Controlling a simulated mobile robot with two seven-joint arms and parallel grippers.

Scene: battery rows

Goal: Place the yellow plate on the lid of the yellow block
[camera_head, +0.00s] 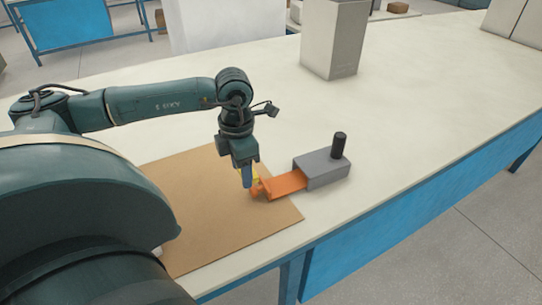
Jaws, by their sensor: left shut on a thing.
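My left gripper (247,182) points down over the right part of the brown board. It is shut on a small yellow piece (256,174), which looks like the yellow plate and is mostly hidden by the fingers. An orange flat piece (286,184) lies just right of the fingertips, with a small orange end (258,190) close to them. I cannot tell whether they touch. No separate yellow block with a lid can be made out. My right gripper is not in view.
The orange piece runs into a grey block (322,168) beside an upright black cylinder (339,145). A brown board (215,225) lies on the white table (420,110). A tall grey box (334,40) stands at the back.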

